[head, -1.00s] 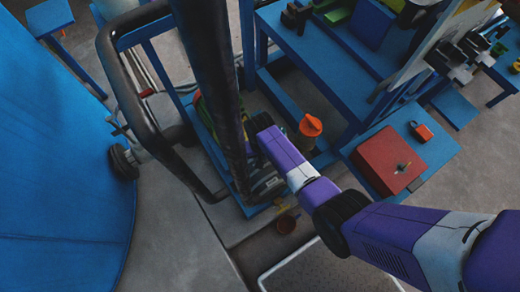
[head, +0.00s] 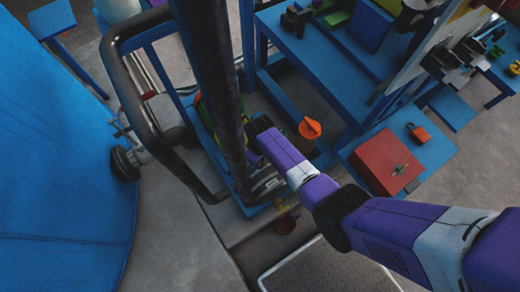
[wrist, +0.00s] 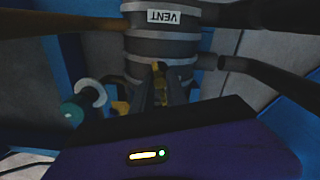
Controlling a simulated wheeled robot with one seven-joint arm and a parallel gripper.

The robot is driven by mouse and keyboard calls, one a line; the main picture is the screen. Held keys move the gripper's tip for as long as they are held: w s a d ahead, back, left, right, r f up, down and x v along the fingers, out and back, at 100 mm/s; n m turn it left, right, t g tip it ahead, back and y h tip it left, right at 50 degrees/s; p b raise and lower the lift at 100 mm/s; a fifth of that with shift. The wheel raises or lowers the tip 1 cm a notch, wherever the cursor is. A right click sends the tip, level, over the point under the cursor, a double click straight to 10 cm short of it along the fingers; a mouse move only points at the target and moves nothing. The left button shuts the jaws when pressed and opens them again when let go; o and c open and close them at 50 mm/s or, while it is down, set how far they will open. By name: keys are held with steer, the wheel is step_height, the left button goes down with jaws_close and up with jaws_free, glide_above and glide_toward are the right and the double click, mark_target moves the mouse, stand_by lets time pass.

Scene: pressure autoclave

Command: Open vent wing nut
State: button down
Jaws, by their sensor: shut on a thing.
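A pale "VENT" label (wrist: 165,18), upside down, sits on a dark banded cylinder (wrist: 160,45) in the wrist view. Below it, a small brass-yellow piece, likely the vent wing nut (wrist: 160,69), shows between the dark fingers of my gripper (wrist: 157,82). The fingers are shut on it, and they cover most of it, so its turn angle cannot be read. In the head view the thick black pipe and my own purple arm hide the fingertips and the wing nut.
A large blue tank (head: 60,170) fills the left. A black tube frame (head: 122,100) and a black pipe (head: 215,80) stand close to my wrist. An orange-capped container (head: 310,128) and a red box (head: 388,163) are at right. Pipes (wrist: 265,80) flank the cylinder.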

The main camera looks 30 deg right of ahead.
stand_by(0.4)
steer(key=c, duration=1.3)
jaws_free()
steer(key=shift+r+p, duration=1)
steer(key=shift+r, duration=2.9)
